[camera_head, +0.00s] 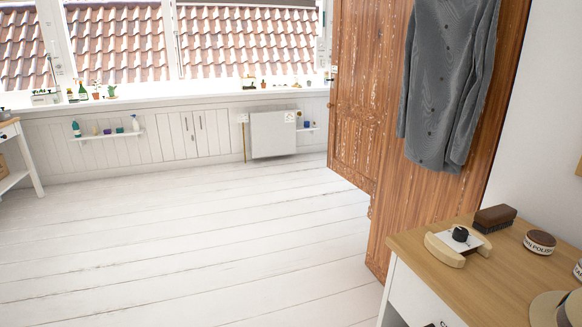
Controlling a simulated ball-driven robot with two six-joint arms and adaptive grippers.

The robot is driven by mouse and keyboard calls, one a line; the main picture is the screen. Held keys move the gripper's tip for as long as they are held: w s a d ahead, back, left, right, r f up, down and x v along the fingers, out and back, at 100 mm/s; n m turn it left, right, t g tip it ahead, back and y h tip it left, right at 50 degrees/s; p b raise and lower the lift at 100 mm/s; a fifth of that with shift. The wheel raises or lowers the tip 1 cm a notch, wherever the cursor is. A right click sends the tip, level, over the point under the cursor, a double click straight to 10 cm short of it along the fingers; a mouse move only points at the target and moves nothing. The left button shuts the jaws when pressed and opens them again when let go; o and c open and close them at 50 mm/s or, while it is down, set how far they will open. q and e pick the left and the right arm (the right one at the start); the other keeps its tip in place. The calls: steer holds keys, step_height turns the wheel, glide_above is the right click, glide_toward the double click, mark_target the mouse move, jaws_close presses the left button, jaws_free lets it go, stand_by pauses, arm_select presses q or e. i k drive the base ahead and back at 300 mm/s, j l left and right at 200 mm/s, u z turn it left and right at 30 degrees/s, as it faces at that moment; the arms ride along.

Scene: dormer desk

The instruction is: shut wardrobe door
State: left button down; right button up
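A tall brown wooden wardrobe stands at the right of the head view. Its carved, panelled door (355,100) shows at the left of the wardrobe, turned at an angle and reaching toward the window wall. A plain wooden panel (400,215) adjoins it on the right, with a grey knitted garment (447,85) hanging in front of it. The top of the wardrobe is cut off. I cannot tell exactly how far the door stands open. Neither of my grippers is in view.
A wood-topped cabinet (420,250) stands at the lower right, close to the wardrobe, with a brush (494,218), a round tin (539,241) and a hat on it. A radiator (273,134) is on the far wall. The white plank floor (200,240) is clear.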

mark_target(363, 30)
steer(key=i+j+u, duration=0.1)
steer(key=i+j, duration=0.15)
steer(key=i, duration=0.3)
steer(key=i+j+u, duration=0.1)
steer(key=i+j, duration=0.15)
steer(key=i, duration=0.3)
steer(key=i+j, duration=0.2)
steer(key=i, duration=0.35)
steer(key=i+j+u, duration=0.15)
steer(key=i, duration=0.4)
